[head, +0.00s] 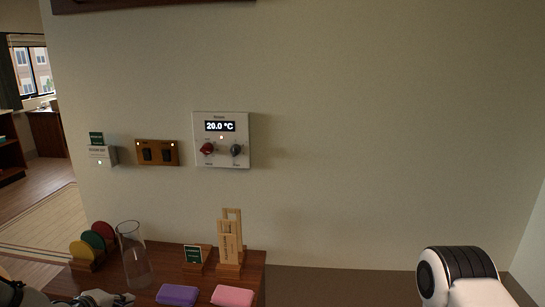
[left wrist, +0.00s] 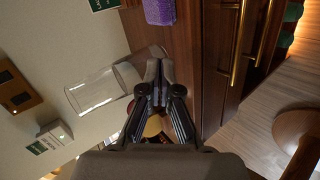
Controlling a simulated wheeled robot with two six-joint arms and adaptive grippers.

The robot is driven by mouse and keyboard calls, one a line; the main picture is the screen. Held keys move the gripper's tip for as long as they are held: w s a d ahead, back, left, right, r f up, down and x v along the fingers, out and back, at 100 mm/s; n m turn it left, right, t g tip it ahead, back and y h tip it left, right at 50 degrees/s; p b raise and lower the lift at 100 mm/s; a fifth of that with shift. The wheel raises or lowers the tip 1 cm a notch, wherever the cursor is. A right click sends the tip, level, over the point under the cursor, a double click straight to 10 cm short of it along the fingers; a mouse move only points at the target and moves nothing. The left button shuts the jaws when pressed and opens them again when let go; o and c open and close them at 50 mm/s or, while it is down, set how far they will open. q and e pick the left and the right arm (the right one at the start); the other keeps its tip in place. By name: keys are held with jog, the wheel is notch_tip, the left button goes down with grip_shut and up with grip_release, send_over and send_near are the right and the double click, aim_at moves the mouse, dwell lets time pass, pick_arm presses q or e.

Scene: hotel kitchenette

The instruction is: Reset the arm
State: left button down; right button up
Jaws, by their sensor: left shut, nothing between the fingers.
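My left gripper (head: 122,298) is at the bottom left of the head view, low by the wooden counter and just in front of the glass vase (head: 133,255). In the left wrist view its two dark fingers (left wrist: 160,72) meet at the tips, shut with nothing between them. The glass vase also shows there (left wrist: 92,92), just left of the fingers. A white and black link of my right arm is at the bottom right of the head view; the right gripper is out of view.
The wooden counter (head: 190,257) holds coloured discs in a stand (head: 93,243), a small green sign (head: 194,255), a wooden holder (head: 230,243), a purple sponge (head: 178,295) and a pink sponge (head: 232,296). A thermostat panel (head: 222,139), switch plate (head: 157,153) and card slot (head: 101,154) are on the wall.

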pick_arm(q)
jog(key=s+d+f+m+g, duration=0.1)
jog(key=s+d+f+g, duration=0.1)
jog(key=s+d+f, duration=0.3)
jog(key=s+d+f+m+g, duration=0.1)
jog(key=s+f+g, duration=0.15)
jog(key=f, duration=0.45)
jog(key=s+d+f+m+g, duration=0.1)
jog(key=s+f+m+g, duration=0.1)
jog(key=s, duration=0.6)
jog(key=s+d+f+m+g+y, duration=0.1)
jog(key=s+d+f+m+g, duration=0.1)
jog(key=s+f+m, duration=0.3)
jog(key=s+d+f+m+g+y, duration=0.1)
jog(key=s+d+f+m+g, duration=0.1)
jog(key=s, duration=1)
jog(key=f+m, duration=0.1)
jog(key=m, duration=0.1)
jog(key=shift+s+d+f+m, duration=0.15)
jog(key=shift+d+f+m, duration=0.1)
jog(key=shift+f+m, duration=0.1)
